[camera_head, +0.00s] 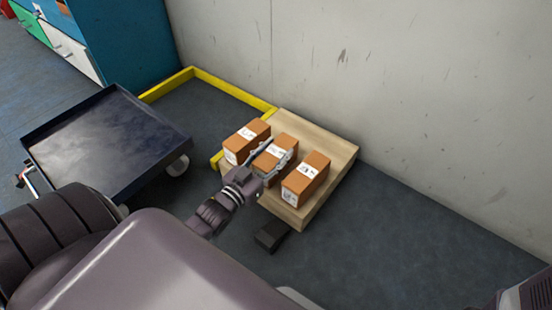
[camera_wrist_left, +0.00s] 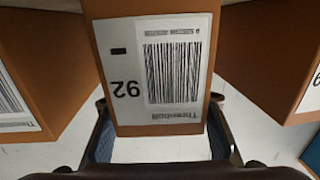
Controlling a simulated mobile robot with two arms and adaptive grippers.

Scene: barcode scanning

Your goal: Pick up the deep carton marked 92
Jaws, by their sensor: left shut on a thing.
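The carton marked 92 (camera_wrist_left: 155,70) is brown, with a white label and a barcode that read upside down in the left wrist view. In the head view it is the middle carton (camera_head: 275,148) of three on a light wooden pallet (camera_head: 325,180). My left gripper (camera_head: 273,158) is shut on it, one finger along each side. Both fingers flank the carton's near end in the left wrist view (camera_wrist_left: 160,115). The gripper partly covers the carton in the head view. I cannot tell whether it touches the pallet. My right gripper is not in view.
Similar brown cartons stand close on the left (camera_head: 246,142) and right (camera_head: 306,179). A dark cart tray (camera_head: 100,140) stands left of the pallet. A yellow border (camera_head: 230,90) runs behind. A grey wall (camera_head: 400,90) closes the back. Floor is clear at right.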

